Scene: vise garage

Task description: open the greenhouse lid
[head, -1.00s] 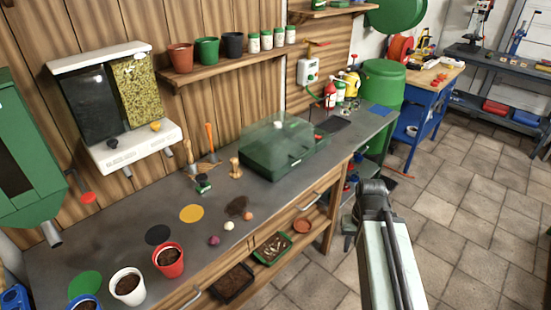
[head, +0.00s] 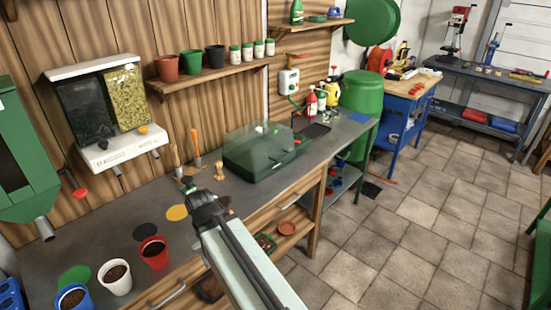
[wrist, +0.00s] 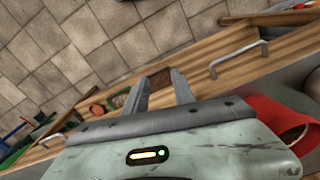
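The greenhouse is a green tray base (head: 262,171) with a clear domed lid (head: 265,143), on the grey workbench near its middle in the head view. The lid sits down on the base. In the head view my arm reaches up from the bottom, with its dark upper end in front of the workbench, left of and nearer than the greenhouse; the fingers cannot be made out there. In the wrist view my gripper (wrist: 160,88) has its two fingers apart with nothing between them. The greenhouse does not show in the wrist view.
Red (head: 154,253), white (head: 114,278) and blue (head: 74,298) pots stand at the bench's left. A wooden-handled stamp (head: 220,171) stands left of the greenhouse. The bench's drawer handle (wrist: 238,59) is close in the wrist view.

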